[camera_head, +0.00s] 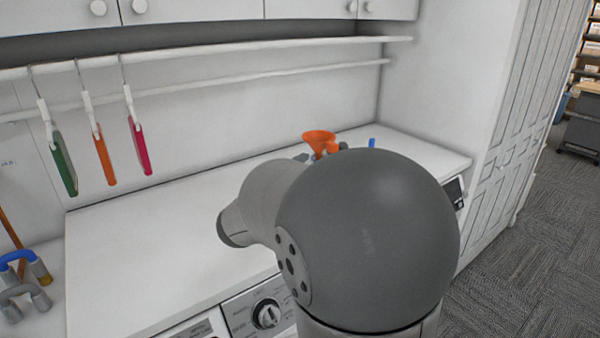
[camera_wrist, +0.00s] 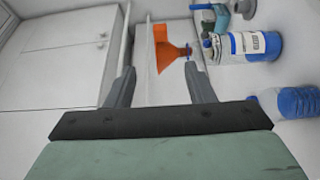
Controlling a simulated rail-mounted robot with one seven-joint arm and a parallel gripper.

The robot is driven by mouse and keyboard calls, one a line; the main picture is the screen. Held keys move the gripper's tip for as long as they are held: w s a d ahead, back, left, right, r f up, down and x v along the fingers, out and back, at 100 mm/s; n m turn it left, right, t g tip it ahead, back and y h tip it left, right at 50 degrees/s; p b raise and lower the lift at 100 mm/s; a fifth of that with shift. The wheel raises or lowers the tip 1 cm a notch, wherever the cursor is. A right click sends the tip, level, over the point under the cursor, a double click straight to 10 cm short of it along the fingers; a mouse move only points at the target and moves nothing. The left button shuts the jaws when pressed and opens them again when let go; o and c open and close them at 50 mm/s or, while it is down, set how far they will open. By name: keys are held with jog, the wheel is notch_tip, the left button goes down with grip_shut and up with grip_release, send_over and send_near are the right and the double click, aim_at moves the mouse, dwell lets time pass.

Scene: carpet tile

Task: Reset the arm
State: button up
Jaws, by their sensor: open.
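My gripper (camera_wrist: 158,87) shows in the wrist view with its two grey fingers spread apart. Nothing is held between them. An orange funnel (camera_wrist: 170,52) is seen beyond the fingertips, and I cannot tell how far off it is. In the head view my arm covers much of the middle and right of the counter. The funnel (camera_head: 319,140) shows just past it, near the back right of the white counter (camera_head: 150,255). My gripper's fingers are not clearly seen in the head view.
A blue-and-white container (camera_wrist: 250,46) and a clear bottle with blue contents (camera_wrist: 290,102) are at the right of the wrist view. Green (camera_head: 64,163), orange (camera_head: 104,158) and pink (camera_head: 139,146) items hang from the rail. The counter's left part is clear.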

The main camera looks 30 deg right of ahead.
jog(key=w+a+f+t+y, duration=0.15)
jog(key=a+f+y, duration=0.25)
jog(key=a+y, duration=0.4)
jog(key=s+a+f+t+y, duration=0.1)
jog(key=a+f+t+y, duration=0.25)
jog(key=a+y, duration=0.5)
jog(key=s+a+f+m+g, duration=0.1)
jog(key=s+f+g, duration=0.2)
jog(key=s, duration=0.4)
jog(key=s+a+f+m+g, duration=0.2)
jog(key=s+g, duration=0.3)
jog(key=s, duration=0.3)
jog(key=s+a+f+m+g, duration=0.2)
jog(key=s+f+g, duration=0.1)
jog(key=s+f, duration=0.2)
jog(key=s, duration=0.2)
jog(key=shift+s+a+g, duration=0.25)
jog(key=shift+s+g, duration=0.1)
jog(key=shift+g, duration=0.05)
